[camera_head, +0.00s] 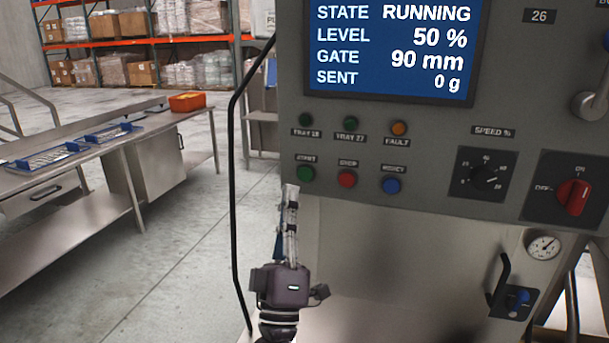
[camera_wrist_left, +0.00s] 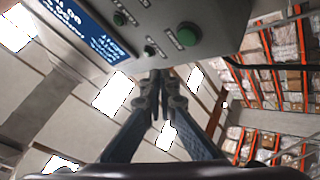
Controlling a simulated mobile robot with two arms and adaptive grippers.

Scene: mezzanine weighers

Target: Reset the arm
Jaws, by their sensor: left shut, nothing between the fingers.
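My left gripper (camera_head: 290,188) points upward in front of the control panel (camera_head: 430,150), its fingers shut with nothing between them. Its tips are just below and left of the green start button (camera_head: 305,174). In the left wrist view, the closed fingertips (camera_wrist_left: 158,76) show at the panel's lower edge, beside a green button (camera_wrist_left: 187,35). I cannot tell whether they touch the panel. A red stop button (camera_head: 347,179) and a blue reset button (camera_head: 392,186) sit to the right. The screen (camera_head: 395,50) reads RUNNING, 50 %, 90 mm, 0 g. My right gripper is not in view.
A speed knob (camera_head: 485,175) and red rotary switch (camera_head: 572,197) are on the panel's right. A steel bench (camera_head: 100,150) with blue trays and an orange bin (camera_head: 187,102) stands left, with open floor between.

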